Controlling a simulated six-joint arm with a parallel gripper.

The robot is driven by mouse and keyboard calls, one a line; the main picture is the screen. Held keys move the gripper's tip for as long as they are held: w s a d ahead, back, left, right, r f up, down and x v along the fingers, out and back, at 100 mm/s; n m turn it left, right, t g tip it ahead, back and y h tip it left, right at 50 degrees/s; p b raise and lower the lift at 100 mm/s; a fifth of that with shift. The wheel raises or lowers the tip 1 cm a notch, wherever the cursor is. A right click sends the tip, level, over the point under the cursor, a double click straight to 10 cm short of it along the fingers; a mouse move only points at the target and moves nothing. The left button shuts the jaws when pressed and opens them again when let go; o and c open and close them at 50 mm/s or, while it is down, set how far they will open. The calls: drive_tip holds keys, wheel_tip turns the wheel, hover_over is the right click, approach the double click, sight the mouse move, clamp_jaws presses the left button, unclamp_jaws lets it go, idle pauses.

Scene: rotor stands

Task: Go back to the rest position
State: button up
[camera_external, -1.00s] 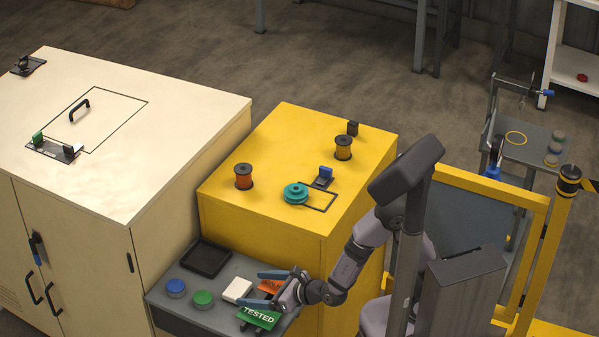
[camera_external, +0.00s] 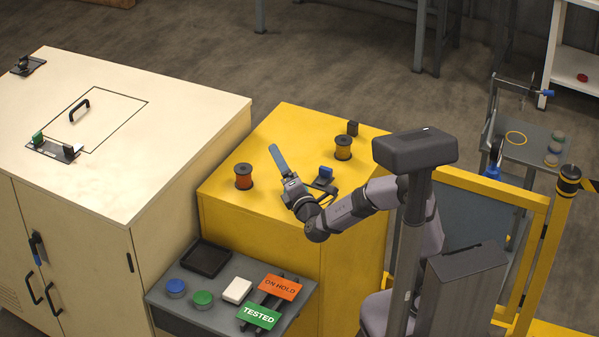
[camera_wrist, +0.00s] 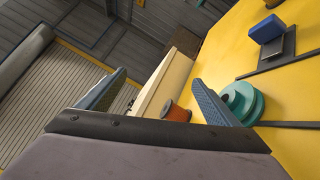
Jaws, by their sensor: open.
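My gripper (camera_external: 279,160) is above the yellow cabinet top (camera_external: 222,190), its blue finger pointing up and left in the external view. In the wrist view the two blue fingers of my gripper (camera_wrist: 160,78) stand wide apart with nothing between them that they hold. The teal rotor (camera_wrist: 241,102) sits on the yellow top, beside and partly behind the right finger.
Two spools, orange (camera_external: 243,177) and yellow-brown (camera_external: 343,148), and a blue-topped black stand (camera_external: 324,178) are on the yellow cabinet. The grey shelf (camera_external: 218,318) below holds a black tray (camera_external: 206,259), buttons, and the ON HOLD (camera_external: 280,287) and TESTED (camera_external: 259,316) signs. A cream cabinet (camera_external: 150,120) stands left.

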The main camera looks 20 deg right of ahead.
drive_tip(key=w+d+r+m+g+h+p, duration=0.1)
drive_tip(key=d+r+m+h+p, duration=0.1)
drive_tip(key=d+m+h, duration=0.3)
drive_tip(key=w+d+r+m+g+h+p, duration=0.1)
drive_tip(key=d+r+m+p, duration=0.1)
drive_tip(key=d, duration=0.5)
drive_tip(key=s+d+f+m+g+h+p, duration=0.25)
drive_tip(key=d+m+g+h, duration=0.5)
drive_tip(key=d, duration=0.85)
drive_tip(key=s+d+f+m+g+y+b, duration=0.2)
drive_tip(key=s+d+f+g+b, duration=0.15)
drive_tip(key=s+f, duration=0.5)
drive_tip(key=s+d+f+m+g+y+b, duration=0.25)
drive_tip(key=s+f+g, duration=0.2)
drive_tip(key=f, duration=0.65)
drive_tip(key=s+a+f+m+g+y+b, duration=0.1)
drive_tip(key=s+a+f+m+y+b, duration=0.1)
drive_tip(key=s+a+f+y+b, duration=0.3)
drive_tip(key=s+a+f+m+g+y, duration=0.1)
drive_tip(key=s+a+f+m+y, duration=0.15)
drive_tip(key=f, duration=0.55)
wheel_tip(320, 180, up, 29)
drive_tip(key=p, duration=2.8)
drive_tip(key=shift+d+f, duration=0.2)
drive_tip(key=shift+d, duration=0.15)
drive_tip(key=shift+t, duration=0.25)
